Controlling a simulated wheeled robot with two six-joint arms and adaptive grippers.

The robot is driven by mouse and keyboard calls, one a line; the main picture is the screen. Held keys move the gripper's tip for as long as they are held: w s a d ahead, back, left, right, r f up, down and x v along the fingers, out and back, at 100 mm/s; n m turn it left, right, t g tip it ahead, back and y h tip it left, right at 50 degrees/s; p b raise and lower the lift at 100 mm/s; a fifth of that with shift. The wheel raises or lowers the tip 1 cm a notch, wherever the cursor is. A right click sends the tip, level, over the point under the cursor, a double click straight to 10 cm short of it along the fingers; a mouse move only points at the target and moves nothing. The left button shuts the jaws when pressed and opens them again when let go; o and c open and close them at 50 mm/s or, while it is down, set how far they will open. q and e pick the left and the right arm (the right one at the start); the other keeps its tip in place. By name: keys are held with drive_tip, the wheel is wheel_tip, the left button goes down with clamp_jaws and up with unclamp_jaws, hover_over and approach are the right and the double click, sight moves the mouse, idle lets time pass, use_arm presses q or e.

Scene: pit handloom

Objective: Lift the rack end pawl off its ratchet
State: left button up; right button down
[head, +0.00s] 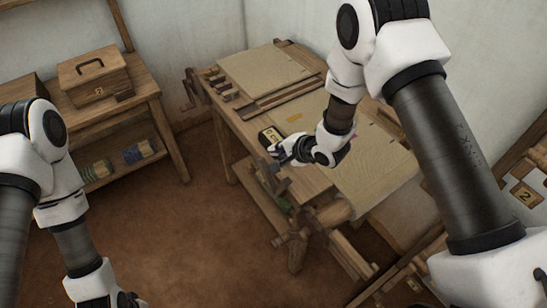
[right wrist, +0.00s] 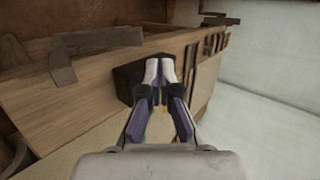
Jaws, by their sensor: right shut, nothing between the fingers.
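The wooden loom bench (head: 310,180) stands at centre-right in the head view. I cannot clearly tell the pawl and ratchet apart from the other wooden parts. My right gripper (head: 277,152) is over the bench's left edge; in the right wrist view (right wrist: 164,72) its fingers are together and empty, in front of a dark block (right wrist: 127,76). An L-shaped wooden piece (right wrist: 64,72) lies left of the fingers, apart from them. My left arm shows at lower left; its fingers are out of frame.
A wooden chest (head: 95,78) stands on a side table at left. The brown floor (head: 170,235) is open at left.

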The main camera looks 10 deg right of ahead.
use_arm(q)
drive_tip(key=shift+w+f+b, duration=0.1)
drive_tip(key=shift+f+b, duration=0.35)
drive_tip(key=shift+f, duration=0.45)
use_arm(e)
wheel_tip(320, 180, up, 6)
drive_tip(key=s+d, duration=0.1)
drive_tip(key=d, duration=0.1)
drive_tip(key=shift+s, duration=0.35)
use_arm(q)
drive_tip(key=shift+w+a, duration=0.1)
drive_tip(key=shift+w, duration=0.05)
use_arm(e)
drive_tip(key=shift+w+a, duration=0.1)
drive_tip(key=shift+w, duration=0.05)
use_arm(q)
drive_tip(key=shift+f, duration=0.1)
